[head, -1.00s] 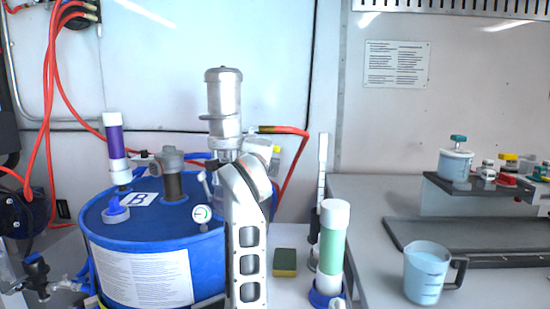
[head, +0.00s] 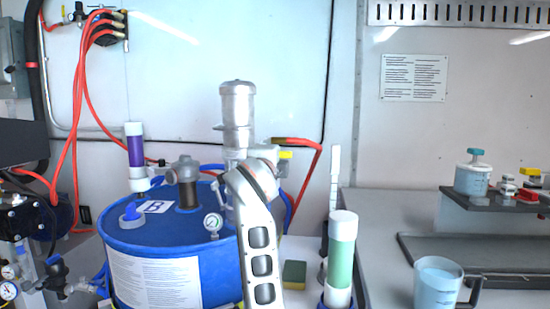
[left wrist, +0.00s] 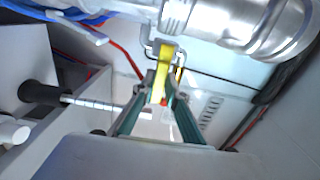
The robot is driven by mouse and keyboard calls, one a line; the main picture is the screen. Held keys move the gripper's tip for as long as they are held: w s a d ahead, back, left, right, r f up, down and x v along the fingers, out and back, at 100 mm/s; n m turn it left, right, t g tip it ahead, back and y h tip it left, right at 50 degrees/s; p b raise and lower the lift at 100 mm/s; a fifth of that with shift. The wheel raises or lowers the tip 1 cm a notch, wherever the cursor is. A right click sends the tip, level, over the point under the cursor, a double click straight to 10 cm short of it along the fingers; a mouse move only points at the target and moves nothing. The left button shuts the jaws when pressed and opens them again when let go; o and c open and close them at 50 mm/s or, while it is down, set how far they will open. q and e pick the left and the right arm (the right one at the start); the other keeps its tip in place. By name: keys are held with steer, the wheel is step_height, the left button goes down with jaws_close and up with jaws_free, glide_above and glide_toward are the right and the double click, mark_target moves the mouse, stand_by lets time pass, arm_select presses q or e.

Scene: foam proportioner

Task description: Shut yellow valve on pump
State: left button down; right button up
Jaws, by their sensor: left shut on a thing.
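The silver pump (head: 237,105) stands upright on the blue drum (head: 120,232). The yellow valve handle (head: 285,155) shows as a small patch to the right of the pump, just past my left arm's wrist. In the left wrist view the yellow valve handle (left wrist: 164,68) stands below the shiny pump body (left wrist: 235,25). My left gripper (left wrist: 159,92) is shut on it, with a finger on each side. In the head view my arm hides the fingers. My right gripper is in neither view.
A red hose (head: 315,160) runs beside the pump. A green and white tube (head: 342,250) stands right of my arm, with a sponge (head: 294,274) between. A jug (head: 437,282) is on the counter. A gauge (head: 213,223) sits left of my arm.

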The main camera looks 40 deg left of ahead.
arm_select(q)
steer(key=c, duration=2)
jaws_free()
steer(key=shift+s, duration=0.1)
steer(key=v, duration=1.2)
